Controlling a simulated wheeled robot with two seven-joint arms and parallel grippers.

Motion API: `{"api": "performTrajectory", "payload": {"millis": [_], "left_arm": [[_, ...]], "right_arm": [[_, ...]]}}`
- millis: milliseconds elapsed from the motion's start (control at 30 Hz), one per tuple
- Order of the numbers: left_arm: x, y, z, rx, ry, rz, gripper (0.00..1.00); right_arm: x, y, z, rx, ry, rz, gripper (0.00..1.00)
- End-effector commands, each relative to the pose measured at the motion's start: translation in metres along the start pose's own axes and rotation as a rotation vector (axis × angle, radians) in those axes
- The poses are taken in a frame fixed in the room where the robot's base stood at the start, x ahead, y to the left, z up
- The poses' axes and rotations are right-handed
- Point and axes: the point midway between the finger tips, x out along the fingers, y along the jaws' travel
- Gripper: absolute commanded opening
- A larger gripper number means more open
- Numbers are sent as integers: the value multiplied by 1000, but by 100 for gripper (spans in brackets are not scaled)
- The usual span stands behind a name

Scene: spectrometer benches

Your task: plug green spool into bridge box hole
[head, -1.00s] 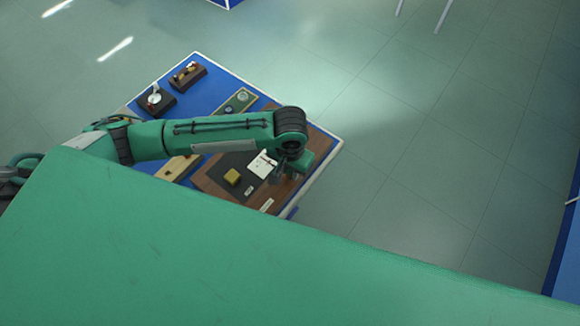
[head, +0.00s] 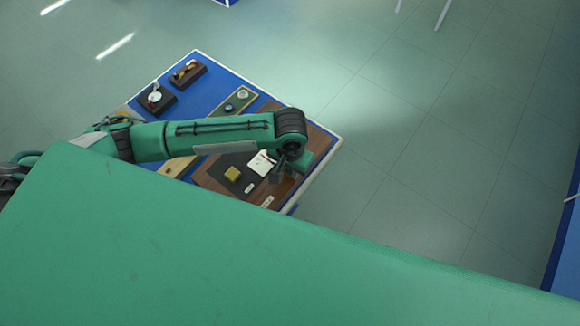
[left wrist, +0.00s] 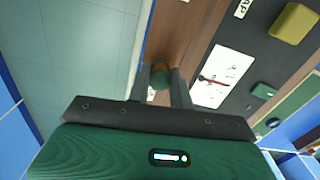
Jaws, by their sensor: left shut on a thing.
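My left gripper (head: 277,172) is over the right part of the bench. In the left wrist view its two dark fingers (left wrist: 165,76) are closed around a small roundish greenish thing (left wrist: 157,84) with an orange-brown edge, seemingly the green spool. The fingers hide part of it, and it cannot be made out in the head view. A white-topped piece with a red mark, possibly the bridge box (head: 261,163), lies beside the gripper; it also shows right of the fingers in the left wrist view (left wrist: 222,72). Its hole cannot be told clearly. My right gripper is not in view.
A yellow block (head: 232,174) stands on a dark mat (head: 216,175) on the brown board (head: 318,140). A green tray (head: 238,101) and two dark instruments (head: 157,99) (head: 188,73) stand farther back on the blue bench. Open floor lies to the right.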

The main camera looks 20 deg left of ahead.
Motion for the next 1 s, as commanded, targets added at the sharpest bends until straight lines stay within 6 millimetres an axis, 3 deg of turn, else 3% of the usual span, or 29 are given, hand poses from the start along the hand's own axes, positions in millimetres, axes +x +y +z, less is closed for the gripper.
{"api": "performTrajectory", "payload": {"millis": [733,767,833,1000], "left_arm": [[9,0,0,1,1,0,0],[9,0,0,1,1,0,24],[9,0,0,0,1,0,37],[9,0,0,0,0,0,40]], "right_arm": [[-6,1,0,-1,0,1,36],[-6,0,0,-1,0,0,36],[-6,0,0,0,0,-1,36],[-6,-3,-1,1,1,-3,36]]}}
